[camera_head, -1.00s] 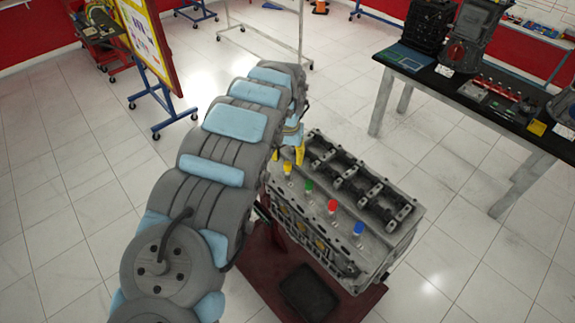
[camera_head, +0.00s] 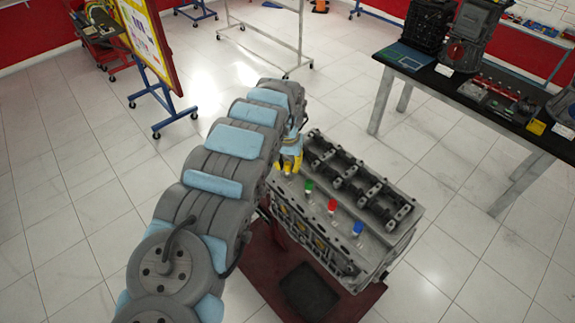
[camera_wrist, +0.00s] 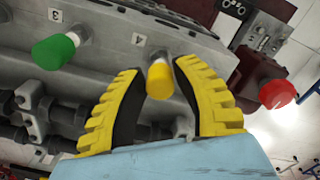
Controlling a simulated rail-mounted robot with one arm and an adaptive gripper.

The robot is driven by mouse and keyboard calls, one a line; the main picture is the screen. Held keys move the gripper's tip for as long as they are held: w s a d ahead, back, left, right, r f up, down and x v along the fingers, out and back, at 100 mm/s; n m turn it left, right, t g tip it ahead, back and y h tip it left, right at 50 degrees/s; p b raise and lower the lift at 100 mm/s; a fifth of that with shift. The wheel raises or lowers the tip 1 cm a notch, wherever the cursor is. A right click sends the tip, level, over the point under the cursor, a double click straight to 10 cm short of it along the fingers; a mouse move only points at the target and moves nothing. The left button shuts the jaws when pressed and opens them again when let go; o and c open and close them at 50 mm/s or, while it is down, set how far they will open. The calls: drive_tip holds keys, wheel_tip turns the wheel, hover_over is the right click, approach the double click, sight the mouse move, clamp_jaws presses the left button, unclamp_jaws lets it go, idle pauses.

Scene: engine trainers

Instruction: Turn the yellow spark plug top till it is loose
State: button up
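The yellow spark plug top (camera_wrist: 159,82) stands between the two yellow-and-black fingers of my gripper (camera_wrist: 158,100) in the wrist view, beside the label "4". Gaps show between it and both fingers, so the fingers are open around it and not visibly touching. In the head view my gripper (camera_head: 290,165) is at the left end of the engine block (camera_head: 345,270), right at the yellow top (camera_head: 287,169). The green top (camera_head: 308,187), red top (camera_head: 332,206) and blue top (camera_head: 358,228) stand in a row along the block.
In the wrist view the green top (camera_wrist: 55,50) is left of my gripper and a red round part (camera_wrist: 276,93) is to the right. A black table (camera_head: 490,95) with parts stands at the back right. A board on a blue stand (camera_head: 155,60) is at the back left.

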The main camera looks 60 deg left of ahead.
clamp_jaws()
